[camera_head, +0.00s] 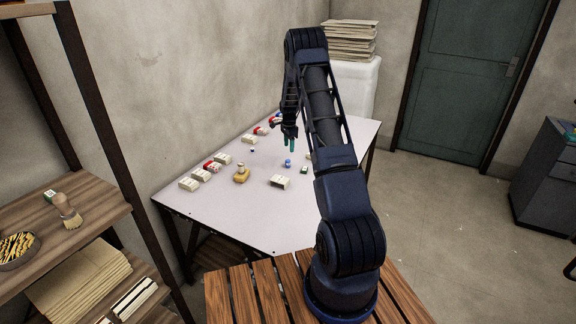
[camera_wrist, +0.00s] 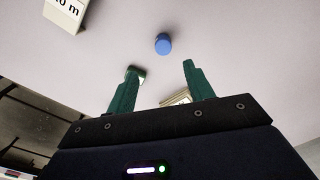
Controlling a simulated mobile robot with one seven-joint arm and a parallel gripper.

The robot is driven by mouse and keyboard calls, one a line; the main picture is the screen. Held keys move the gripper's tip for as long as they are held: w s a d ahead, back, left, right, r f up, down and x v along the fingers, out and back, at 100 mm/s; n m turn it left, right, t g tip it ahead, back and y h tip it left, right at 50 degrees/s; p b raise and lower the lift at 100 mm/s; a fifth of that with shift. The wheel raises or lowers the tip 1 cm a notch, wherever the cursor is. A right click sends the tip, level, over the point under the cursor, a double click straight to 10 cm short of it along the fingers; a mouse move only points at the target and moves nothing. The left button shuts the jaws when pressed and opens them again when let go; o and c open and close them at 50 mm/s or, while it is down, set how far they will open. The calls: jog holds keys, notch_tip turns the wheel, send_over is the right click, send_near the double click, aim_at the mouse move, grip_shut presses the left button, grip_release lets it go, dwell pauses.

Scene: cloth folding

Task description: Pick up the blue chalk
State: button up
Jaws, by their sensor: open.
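The blue chalk (camera_head: 288,163) is a small, short blue cylinder on the white table, near its middle. In the wrist view the blue chalk (camera_wrist: 162,44) lies just beyond the gap between the fingertips, roughly centred. My gripper (camera_head: 291,146) has green fingers and hangs above the table, close over the chalk in the head view. In the wrist view my gripper (camera_wrist: 161,68) is open, with its two fingers apart and nothing held between them. The chalk is apart from both fingers.
Several small boxes line the wall side. A wooden shelf (camera_head: 85,212) stands at left. Table around the chalk is mostly clear.

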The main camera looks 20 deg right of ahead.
aim_at(288, 160)
notch_tip(288, 160, down, 6)
jog(key=shift+w+f, duration=0.1)
jog(key=shift+w+a+f, duration=0.1)
jog(key=shift+w+f, duration=0.05)
jog(key=shift+f, duration=1.1)
jog(key=shift+w+a+f, duration=0.1)
jog(key=shift+f, duration=1.15)
jog(key=shift+c, duration=0.4)
jog(key=c, duration=1)
